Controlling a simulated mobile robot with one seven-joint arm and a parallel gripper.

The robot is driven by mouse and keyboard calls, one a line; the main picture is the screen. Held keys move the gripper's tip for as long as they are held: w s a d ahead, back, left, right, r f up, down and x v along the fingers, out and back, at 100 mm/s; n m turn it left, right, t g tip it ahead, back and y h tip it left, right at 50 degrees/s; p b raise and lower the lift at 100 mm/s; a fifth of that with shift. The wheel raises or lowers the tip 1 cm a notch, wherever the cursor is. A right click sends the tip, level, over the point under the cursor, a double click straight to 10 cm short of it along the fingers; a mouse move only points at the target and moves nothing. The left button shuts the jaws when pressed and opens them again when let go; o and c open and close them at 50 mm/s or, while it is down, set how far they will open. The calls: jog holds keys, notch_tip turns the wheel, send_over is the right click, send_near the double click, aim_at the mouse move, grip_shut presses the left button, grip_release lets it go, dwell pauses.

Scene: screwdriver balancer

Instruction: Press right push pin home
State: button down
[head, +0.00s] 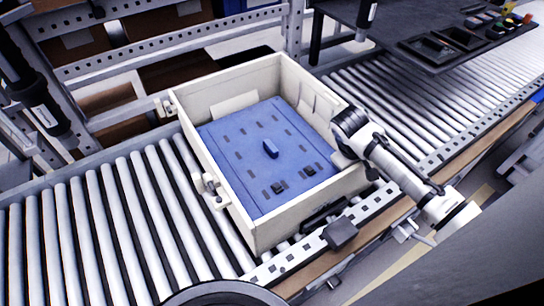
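A blue panel (240,160) lies inside an open cream crate (190,130) on the roller conveyor. Two small dark pieces sit near the panel's near edge. The right one (308,170) looks like the right push pin, and the left one (277,187) looks like its pair. How deep either sits is too small to tell.
Rollers (95,230) run along both sides of the crate. Latches (212,190) stick out from its left wall. A dark block (340,233) sits on the near rail. A dark table (440,45) with trays is at the back right. Tools hang at the left and top.

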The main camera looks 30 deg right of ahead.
jog(key=shift+s+a+f+b, duration=0.1)
jog(key=shift+f+b, duration=0.25)
jog(key=shift+f, duration=0.3)
dwell(0.6)
jog(key=shift+r+p, duration=2)
jog(key=shift+r, duration=0.65)
notch_tip(320, 180, up, 3)
jog(key=shift+f+p, duration=0.2)
jog(key=shift+p, duration=0.85)
notch_tip(320, 180, up, 10)
jog(key=shift+r, duration=0.2)
